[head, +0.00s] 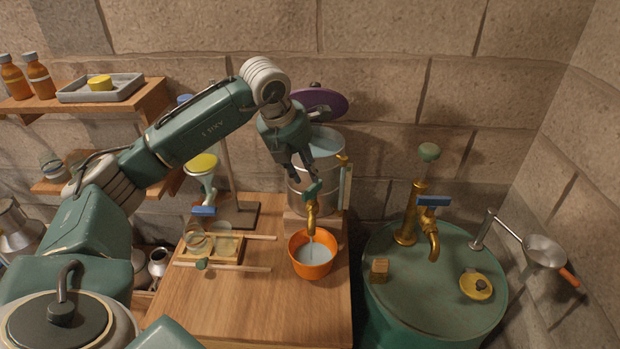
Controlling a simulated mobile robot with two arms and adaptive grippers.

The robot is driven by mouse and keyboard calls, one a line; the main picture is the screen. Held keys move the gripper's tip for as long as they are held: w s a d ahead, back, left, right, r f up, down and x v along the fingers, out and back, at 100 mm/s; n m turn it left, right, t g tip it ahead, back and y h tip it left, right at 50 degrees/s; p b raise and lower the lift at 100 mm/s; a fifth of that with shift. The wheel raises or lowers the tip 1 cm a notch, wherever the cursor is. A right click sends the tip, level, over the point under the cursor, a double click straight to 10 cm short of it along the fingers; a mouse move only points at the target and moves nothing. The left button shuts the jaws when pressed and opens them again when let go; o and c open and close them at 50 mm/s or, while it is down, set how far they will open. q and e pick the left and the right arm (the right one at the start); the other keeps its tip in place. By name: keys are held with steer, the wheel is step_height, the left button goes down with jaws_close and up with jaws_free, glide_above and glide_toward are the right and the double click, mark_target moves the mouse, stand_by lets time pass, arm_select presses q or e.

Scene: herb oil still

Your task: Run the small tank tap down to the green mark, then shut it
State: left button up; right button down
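The small tank (322,180) is a shiny metal cylinder on a block at the back of the wooden bench. Its brass tap (311,218) has a teal handle (313,190) on top. A thin pale stream appears to run from the spout into an orange bowl (313,262), which holds pale liquid. A narrow upright gauge (346,186) is on the tank's right side; I cannot make out a green mark. My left gripper (300,174) points down in front of the tank, just above the tap handle, its fingers apart. I cannot tell whether it touches the handle. My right gripper is out of view.
A green drum (430,305) with its own brass, blue-handled tap (430,225) stands right of the bench. A wooden rack with glass dishes (225,246) is left of the bowl. A purple disc (320,101) is above the tank. The bench front (260,315) is clear.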

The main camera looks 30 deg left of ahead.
mark_target(311, 186)
arm_select(q)
steer(key=p+x, duration=0.1)
steer(key=x, duration=0.3)
steer(key=shift+a+f, duration=0.1)
steer(key=shift+f, duration=0.05)
steer(key=shift+x, duration=0.75)
jaws_close()
